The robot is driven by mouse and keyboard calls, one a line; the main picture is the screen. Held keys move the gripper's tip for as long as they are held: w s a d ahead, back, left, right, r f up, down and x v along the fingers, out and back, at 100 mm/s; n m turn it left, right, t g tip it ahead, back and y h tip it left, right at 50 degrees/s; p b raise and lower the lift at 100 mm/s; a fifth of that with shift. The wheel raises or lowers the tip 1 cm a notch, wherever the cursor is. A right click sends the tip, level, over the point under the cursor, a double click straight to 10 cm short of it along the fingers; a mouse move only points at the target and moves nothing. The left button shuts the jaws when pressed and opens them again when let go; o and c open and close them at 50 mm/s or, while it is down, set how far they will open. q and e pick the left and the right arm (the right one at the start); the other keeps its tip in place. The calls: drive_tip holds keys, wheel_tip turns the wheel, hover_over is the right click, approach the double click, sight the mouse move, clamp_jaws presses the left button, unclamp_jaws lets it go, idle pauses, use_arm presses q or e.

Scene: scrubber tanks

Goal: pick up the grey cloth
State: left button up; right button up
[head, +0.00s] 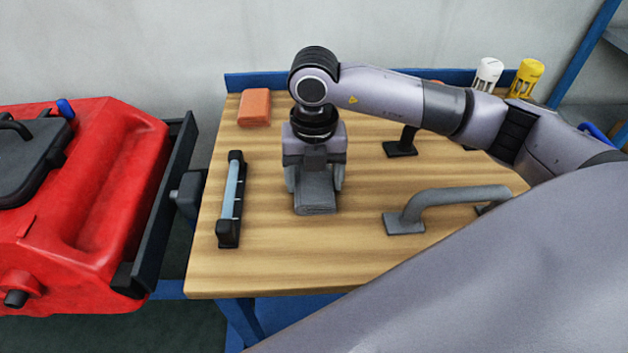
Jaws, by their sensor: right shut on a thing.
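The grey cloth (316,204) is a small folded block on the wooden bench top, left of the bench's middle. My right gripper (315,188) points down over it from above, with a finger on each side, and is shut on it. The gripper hides the cloth's back part. I cannot tell whether the cloth touches the bench or is just above it. My left gripper is not in view.
An orange block (254,108) lies behind on the wooden bench (270,265). A black-ended bar (231,198) is left of the cloth, a grey handle (447,204) right of it. White (488,73) and yellow (526,78) containers stand back right. A red tank machine (110,180) stands left.

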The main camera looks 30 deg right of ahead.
sight(314, 179)
wheel_tip(314, 179, up, 20)
drive_tip(key=p, duration=0.1)
idle(0.7)
drive_tip(key=shift+o, duration=1.3)
drive_tip(key=shift+c, duration=0.8)
